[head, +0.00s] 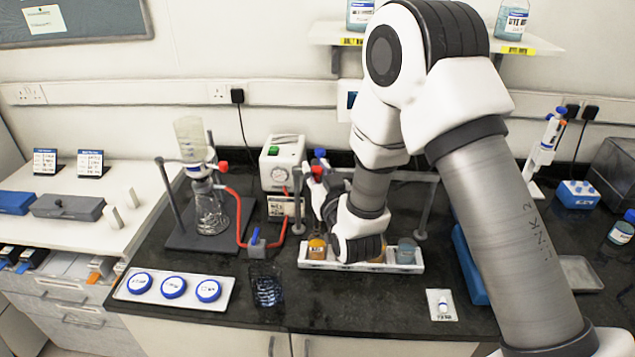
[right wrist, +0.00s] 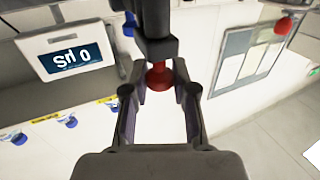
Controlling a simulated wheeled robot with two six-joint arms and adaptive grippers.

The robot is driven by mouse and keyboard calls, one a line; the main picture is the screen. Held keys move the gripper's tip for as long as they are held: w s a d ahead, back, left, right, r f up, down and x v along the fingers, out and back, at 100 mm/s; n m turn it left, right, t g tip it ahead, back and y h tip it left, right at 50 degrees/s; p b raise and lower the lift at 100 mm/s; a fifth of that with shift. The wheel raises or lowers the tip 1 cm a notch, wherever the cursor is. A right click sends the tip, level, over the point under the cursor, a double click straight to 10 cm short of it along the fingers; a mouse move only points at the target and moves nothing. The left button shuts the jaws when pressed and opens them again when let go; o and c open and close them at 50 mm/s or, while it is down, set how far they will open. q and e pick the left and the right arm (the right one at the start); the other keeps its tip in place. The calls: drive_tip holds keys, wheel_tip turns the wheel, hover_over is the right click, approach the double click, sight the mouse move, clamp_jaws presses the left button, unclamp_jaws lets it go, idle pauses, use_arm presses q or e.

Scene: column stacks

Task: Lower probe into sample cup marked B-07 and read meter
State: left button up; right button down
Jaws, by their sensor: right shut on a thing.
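My right gripper (head: 322,190) reaches the stand behind the cup rack in the head view. In the right wrist view its fingers (right wrist: 158,88) are shut on a red knob (right wrist: 158,76) on a dark clamp part (right wrist: 156,40). The white rack (head: 345,264) holds an orange cup (head: 317,247) and a grey-blue cup (head: 407,251); my wrist partly hides the cups between. No B-07 mark is legible. The meter (right wrist: 68,57) shows a blue screen seen upside down, apparently 0 µS. I cannot make out the probe tip. My left gripper is not in view.
A flask on a stand (head: 208,215) with red tubing and a gauge box (head: 283,165) stand left of the rack. A glass beaker (head: 266,285) and a tray of blue-lidded dishes (head: 172,290) are in front.

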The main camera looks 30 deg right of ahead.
drive_tip(key=shift+w+r, duration=0.1)
drive_tip(key=shift+r, duration=0.35)
drive_tip(key=c, duration=0.9)
unclamp_jaws()
drive_tip(key=shift+w+f, duration=0.2)
drive_tip(key=s, duration=0.5)
drive_tip(key=s+a, duration=0.1)
drive_tip(key=s, duration=0.1)
drive_tip(key=shift+s, duration=0.2)
drive_tip(key=shift+f, duration=0.1)
